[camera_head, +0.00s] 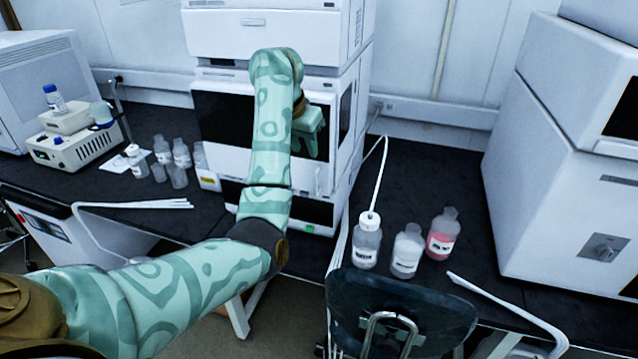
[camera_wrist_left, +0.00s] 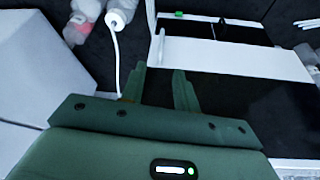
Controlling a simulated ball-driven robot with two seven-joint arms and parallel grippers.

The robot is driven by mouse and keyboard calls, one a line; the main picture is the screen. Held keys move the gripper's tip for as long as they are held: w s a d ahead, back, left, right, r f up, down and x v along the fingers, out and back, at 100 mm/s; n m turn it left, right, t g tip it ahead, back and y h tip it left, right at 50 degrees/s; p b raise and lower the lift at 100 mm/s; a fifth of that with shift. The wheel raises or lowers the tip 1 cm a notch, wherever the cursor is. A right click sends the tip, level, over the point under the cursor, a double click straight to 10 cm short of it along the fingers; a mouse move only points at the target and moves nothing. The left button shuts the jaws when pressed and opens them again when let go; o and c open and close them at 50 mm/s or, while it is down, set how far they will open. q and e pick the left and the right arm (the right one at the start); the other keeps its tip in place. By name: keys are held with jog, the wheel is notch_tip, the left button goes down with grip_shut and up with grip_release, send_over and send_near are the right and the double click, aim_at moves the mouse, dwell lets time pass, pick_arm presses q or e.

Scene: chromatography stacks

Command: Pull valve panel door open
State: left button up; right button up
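The instrument stack (camera_head: 275,32) stands at the back of the bench, with a white front panel (camera_head: 225,158) below a dark window (camera_head: 222,115). I take this panel to be the valve panel door; it looks closed. A slim white upright handle (camera_head: 318,180) is at its right edge, and the handle also shows in the left wrist view (camera_wrist_left: 162,47). My left gripper (camera_head: 311,150) is in front of the door's right side, above the handle. In the left wrist view its fingers (camera_wrist_left: 160,72) are apart and empty, just short of the handle. My right gripper is out of view.
Bottles (camera_head: 408,250) stand on the dark bench right of the stack, one with a white tube (camera_head: 378,175). Small bottles (camera_head: 181,153) stand left of it. A chair (camera_head: 395,300) is in front, and a large white instrument (camera_head: 560,180) is at right.

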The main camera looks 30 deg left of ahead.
aim_at(315, 177)
pick_arm(q)
jog(key=b+x, duration=0.5)
jog(key=x, duration=0.9)
jog(key=shift+a, duration=0.15)
jog(key=shift+c, duration=0.3)
grip_shut()
